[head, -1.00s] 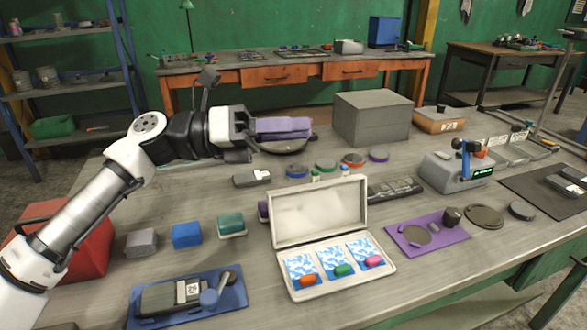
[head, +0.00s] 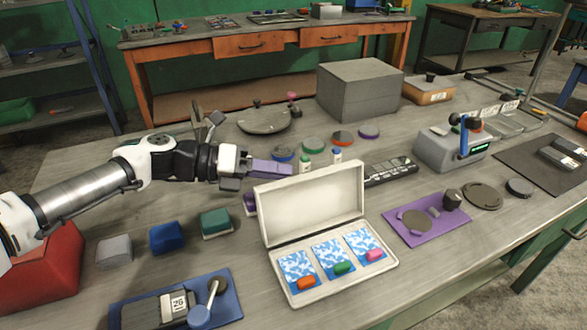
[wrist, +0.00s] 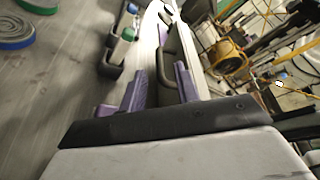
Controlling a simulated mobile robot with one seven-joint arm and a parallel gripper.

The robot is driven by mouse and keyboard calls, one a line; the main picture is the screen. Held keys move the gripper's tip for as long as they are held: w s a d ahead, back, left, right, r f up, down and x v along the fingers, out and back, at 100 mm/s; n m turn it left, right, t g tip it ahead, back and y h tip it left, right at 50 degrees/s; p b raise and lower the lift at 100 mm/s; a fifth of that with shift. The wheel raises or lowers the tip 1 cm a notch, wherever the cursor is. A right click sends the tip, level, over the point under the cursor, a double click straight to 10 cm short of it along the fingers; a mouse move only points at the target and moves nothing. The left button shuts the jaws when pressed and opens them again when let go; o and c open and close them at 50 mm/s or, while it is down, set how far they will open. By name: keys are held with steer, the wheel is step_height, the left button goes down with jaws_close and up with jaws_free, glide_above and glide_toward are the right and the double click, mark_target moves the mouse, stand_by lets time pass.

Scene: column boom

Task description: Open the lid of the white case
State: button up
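The white case (head: 387,264) lies on the workbench in the head view. Its lid (head: 312,203) stands open, roughly upright at the back of the case. Inside, several blue-and-white patterned packets (head: 329,255) and orange, green and pink pieces show. My gripper (head: 270,168) is at the lid's upper left, its purple fingers close to the top edge. I cannot tell whether they touch it. In the wrist view my gripper's purple fingers (wrist: 160,84) are apart, with a pale strip and a dark part seen between and beyond them.
Two small bottles (head: 335,156) stand behind the lid. Blue, teal and grey blocks (head: 167,237) sit left of the case; a blue tray (head: 226,298) is in front left. A purple mat (head: 427,221) lies right. A large grey box (head: 359,92) stands behind.

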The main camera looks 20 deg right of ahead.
mark_target(309, 198)
steer(key=shift+x, duration=1.95)
jaws_close()
